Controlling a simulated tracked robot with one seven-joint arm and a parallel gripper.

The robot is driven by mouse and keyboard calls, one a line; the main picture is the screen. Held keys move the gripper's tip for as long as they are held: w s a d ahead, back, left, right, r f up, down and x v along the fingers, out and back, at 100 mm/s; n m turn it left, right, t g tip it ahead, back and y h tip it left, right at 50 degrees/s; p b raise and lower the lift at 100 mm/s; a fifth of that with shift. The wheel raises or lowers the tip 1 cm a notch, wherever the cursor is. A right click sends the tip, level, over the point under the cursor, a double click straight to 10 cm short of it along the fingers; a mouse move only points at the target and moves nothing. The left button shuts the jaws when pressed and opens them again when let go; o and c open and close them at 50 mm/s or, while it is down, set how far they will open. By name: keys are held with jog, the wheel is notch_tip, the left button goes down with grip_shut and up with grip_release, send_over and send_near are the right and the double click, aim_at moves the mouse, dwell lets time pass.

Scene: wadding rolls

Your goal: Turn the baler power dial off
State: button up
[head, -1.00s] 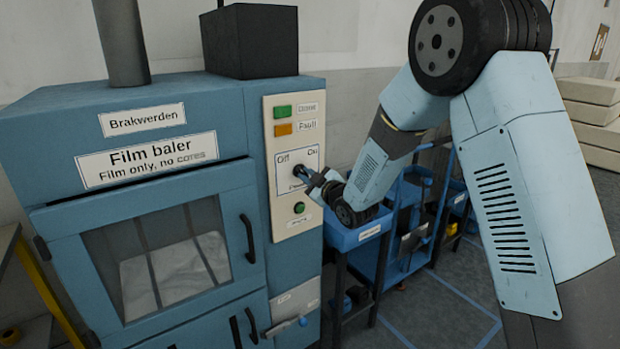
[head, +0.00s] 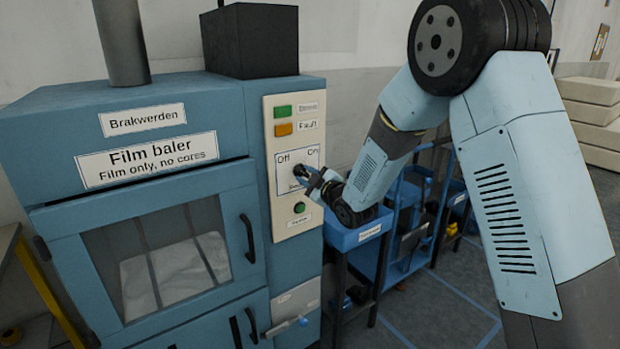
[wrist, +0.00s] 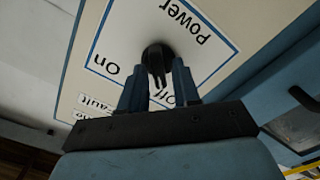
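The black power dial (wrist: 157,53) sits on the white, blue-bordered power plate (wrist: 97,57) of the film baler (head: 48,131). In the wrist view, "On" is left of the dial and "Off" lies below right, partly behind a finger. Which label the dial points to I cannot tell. In the head view the dial (head: 299,170) shows just beyond my fingertips. My gripper (wrist: 158,78) is open, its two dark blue fingers on either side of the dial's ridge. Gaps show between the fingers and the ridge; I see no clear contact.
The control panel also carries a green light (head: 283,111), an orange light (head: 284,129) and a green button (head: 299,208). The baler door handle (head: 248,238) stands out left of the panel. A blue bin (head: 345,238) on a stand is close under my wrist.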

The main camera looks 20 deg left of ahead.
jog(key=shift+o, duration=0.6)
jog(key=shift+d, duration=0.1)
jog(key=shift+s+d, duration=0.1)
jog(key=shift+d, duration=0.05)
jog(key=v, duration=1.3)
jog(key=shift+s+f, duration=0.1)
